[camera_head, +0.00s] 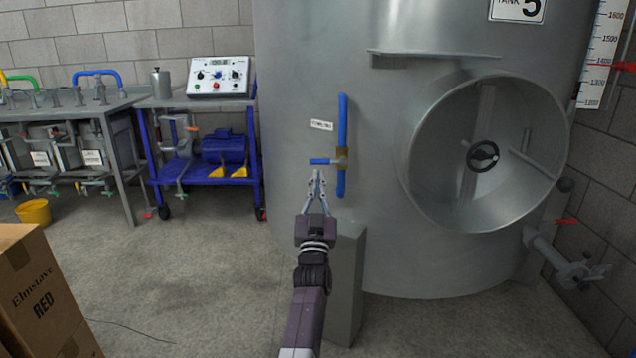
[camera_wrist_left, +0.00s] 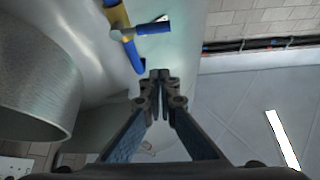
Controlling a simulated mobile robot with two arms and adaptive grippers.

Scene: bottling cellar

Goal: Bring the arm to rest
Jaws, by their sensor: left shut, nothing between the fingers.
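My left gripper (camera_head: 317,180) is shut and empty, pointing up toward the steel tank in the head view. Its closed fingertips also show in the left wrist view (camera_wrist_left: 159,76). Just above the fingertips in the head view is a blue valve handle (camera_head: 320,161) on a blue upright pipe (camera_head: 342,125) with a brass-coloured body. In the left wrist view the blue handle (camera_wrist_left: 155,27) lies above the fingertips. The fingers appear apart from it, though the exact gap is hard to tell. My right gripper is not in view.
The big tank (camera_head: 300,60) has an open round hatch (camera_head: 440,160) at right and a red-handled outlet valve (camera_head: 575,268) low down. A grey post (camera_head: 346,285) stands beside my arm. A blue cart (camera_head: 215,180) and a cardboard box (camera_head: 45,300) are at left.

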